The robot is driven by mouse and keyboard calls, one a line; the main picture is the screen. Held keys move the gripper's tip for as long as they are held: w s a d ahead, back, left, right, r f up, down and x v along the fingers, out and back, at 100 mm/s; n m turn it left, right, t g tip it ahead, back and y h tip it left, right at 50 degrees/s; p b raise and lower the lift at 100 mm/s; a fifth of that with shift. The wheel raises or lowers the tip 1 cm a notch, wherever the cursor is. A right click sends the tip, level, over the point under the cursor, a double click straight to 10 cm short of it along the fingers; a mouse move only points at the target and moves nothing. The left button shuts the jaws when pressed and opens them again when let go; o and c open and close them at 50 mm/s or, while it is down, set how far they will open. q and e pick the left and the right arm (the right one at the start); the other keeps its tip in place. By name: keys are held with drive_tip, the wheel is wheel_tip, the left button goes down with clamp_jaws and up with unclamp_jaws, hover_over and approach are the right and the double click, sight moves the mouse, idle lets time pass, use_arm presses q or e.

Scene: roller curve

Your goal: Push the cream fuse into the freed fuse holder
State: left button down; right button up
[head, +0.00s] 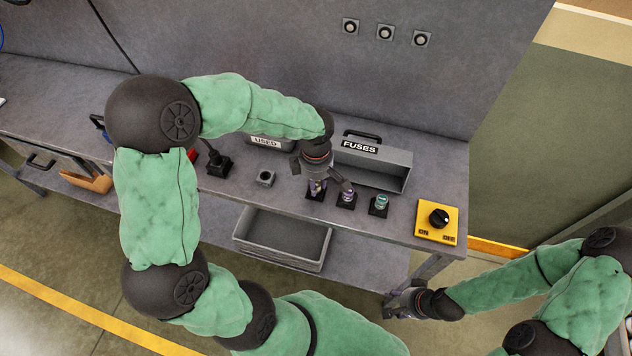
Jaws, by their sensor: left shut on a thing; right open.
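My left gripper (317,186) points down over the leftmost black fuse holder (315,197) of a row on the bench. It is shut on what looks like the cream fuse, of which only a small pale patch shows between the fingers. How far that fuse sits in the holder cannot be told. Right of it stands a second black holder (346,206) with a purple-grey top partly behind gripper parts, then a third holder with a green-topped fuse (381,201). My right gripper (395,304) is open and empty, low in front of the bench.
A grey FUSES box (385,170) stands behind the holders, and a USED box (266,142) is partly behind my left arm. A yellow knob box (437,221) is at the right end.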

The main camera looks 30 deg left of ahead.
use_arm(q)
drive_tip(key=c, duration=0.9)
unclamp_jaws()
drive_tip(key=shift+c, duration=0.2)
drive_tip(key=shift+r, duration=0.1)
wheel_tip(320, 180, up, 12)
